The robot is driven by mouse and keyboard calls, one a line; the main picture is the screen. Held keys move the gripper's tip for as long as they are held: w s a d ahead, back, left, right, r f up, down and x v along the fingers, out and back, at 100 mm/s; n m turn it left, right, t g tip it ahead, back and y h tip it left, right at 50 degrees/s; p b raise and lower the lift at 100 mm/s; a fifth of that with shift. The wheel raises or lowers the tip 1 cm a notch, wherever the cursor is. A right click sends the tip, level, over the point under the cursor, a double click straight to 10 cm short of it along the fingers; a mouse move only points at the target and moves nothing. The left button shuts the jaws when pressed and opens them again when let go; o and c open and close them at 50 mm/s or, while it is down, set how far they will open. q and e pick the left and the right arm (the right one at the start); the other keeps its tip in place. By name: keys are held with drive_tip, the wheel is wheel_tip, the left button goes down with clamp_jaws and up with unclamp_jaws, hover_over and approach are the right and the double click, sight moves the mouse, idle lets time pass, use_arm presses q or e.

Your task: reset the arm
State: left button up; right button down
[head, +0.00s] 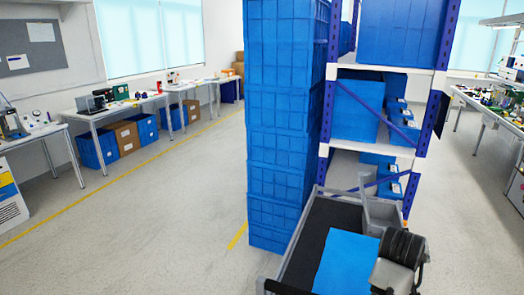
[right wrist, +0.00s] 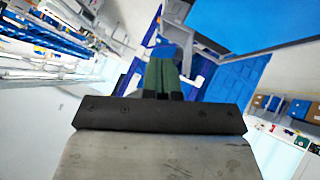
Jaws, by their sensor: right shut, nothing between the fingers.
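My right gripper (right wrist: 163,78) shows in the right wrist view, with its two greenish fingers together and nothing between them. Its dark palm bar lies across the middle of that view. A grey and black arm part, seemingly mine, shows at the lower right of the head view, but no fingers can be made out there. My left gripper is in neither view. No rotary switch can be made out in either view.
A tall stack of blue crates (head: 285,130) stands at the centre beside a shelf rack (head: 385,140) with blue bins. A cart (head: 306,240) with a blue panel (head: 346,262) is in front. Workbenches (head: 120,107) line the left wall.

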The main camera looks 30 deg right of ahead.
drive_tip(key=w+a+f+n+t+y, duration=0.1)
drive_tip(key=a+f+n+t+y, duration=0.4)
drive_tip(key=a, duration=1.1)
drive_tip(key=s+a+f+n+g+y, duration=0.25)
drive_tip(key=s+a+f, duration=0.3)
drive_tip(key=a, duration=0.35)
drive_tip(key=s+a+f+n+g+y, duration=0.25)
drive_tip(key=s+a+f, duration=0.25)
drive_tip(key=s+a, duration=0.3)
wheel_tip(320, 180, down, 30)
drive_tip(key=g+b, duration=0.1)
drive_tip(key=b, duration=0.3)
drive_tip(key=s+d+f+g+b, duration=0.1)
drive_tip(key=s+d+f+b, duration=0.1)
drive_tip(key=s+f, duration=1.3)
wheel_tip(320, 180, down, 2)
drive_tip(key=shift+s+f+h, duration=0.2)
drive_tip(key=shift+s+h, duration=0.15)
drive_tip(key=shift+h, duration=0.05)
